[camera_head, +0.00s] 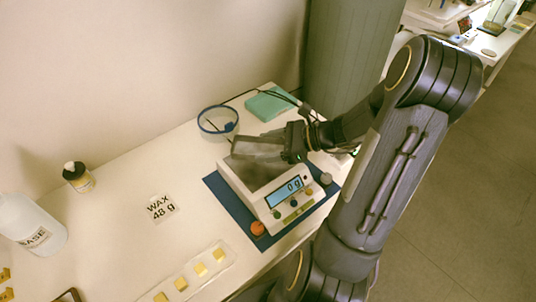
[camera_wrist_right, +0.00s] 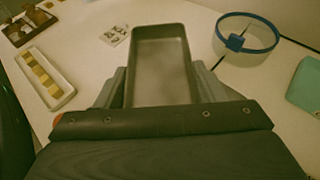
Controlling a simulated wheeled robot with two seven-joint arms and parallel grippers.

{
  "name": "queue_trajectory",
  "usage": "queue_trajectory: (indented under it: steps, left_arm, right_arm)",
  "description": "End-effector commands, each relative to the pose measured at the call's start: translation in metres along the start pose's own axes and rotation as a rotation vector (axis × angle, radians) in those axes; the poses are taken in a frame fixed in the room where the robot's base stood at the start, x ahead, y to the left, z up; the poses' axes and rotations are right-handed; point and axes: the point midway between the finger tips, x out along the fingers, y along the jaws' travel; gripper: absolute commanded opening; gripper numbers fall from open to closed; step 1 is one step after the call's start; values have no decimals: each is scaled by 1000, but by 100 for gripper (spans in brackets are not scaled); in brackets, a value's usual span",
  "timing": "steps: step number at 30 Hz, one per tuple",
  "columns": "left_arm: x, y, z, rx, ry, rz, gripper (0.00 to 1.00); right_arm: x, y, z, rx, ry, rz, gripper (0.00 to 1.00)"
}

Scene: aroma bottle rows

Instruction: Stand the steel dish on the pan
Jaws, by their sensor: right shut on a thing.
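The steel dish (camera_head: 257,147) is a grey rectangular open tray. My right gripper (camera_head: 287,148) is shut on its near end, and the dish reaches left from the jaws, over the scale. In the right wrist view the empty dish (camera_wrist_right: 160,65) points away between the two fingers. The white scale (camera_head: 286,210) stands on a blue mat, and its display reads 0 g. The pan on top is mostly hidden under the dish and gripper. I cannot tell how large the gap between dish and pan is. My left gripper is in neither view.
A label card (camera_head: 161,208), a tray of yellow cubes (camera_head: 222,247), a dark-capped jar (camera_head: 78,177) and a white bottle (camera_head: 30,226) stand left. An orange ball (camera_head: 257,228) sits by the scale's front corner.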

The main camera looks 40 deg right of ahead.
Motion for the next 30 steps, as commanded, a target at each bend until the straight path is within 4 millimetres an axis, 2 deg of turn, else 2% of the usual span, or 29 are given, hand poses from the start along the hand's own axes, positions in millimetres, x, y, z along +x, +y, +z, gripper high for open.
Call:
queue_trajectory:
  steps: [7, 12, 25, 26, 30]
  left_arm:
    - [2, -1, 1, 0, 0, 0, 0]
    - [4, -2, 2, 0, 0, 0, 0]
    - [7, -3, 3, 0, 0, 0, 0]
    - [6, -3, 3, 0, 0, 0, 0]
    - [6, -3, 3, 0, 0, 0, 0]
  right_arm:
    - [9, -15, -18, 3, 0, 1, 40]
    - [18, -13, -40, 3, 0, 1, 40]
    - [20, -13, -46, -1, 0, 0, 40]
    - [20, -13, -45, -1, 0, 0, 66]
    - [20, -13, -45, -1, 1, 0, 84]
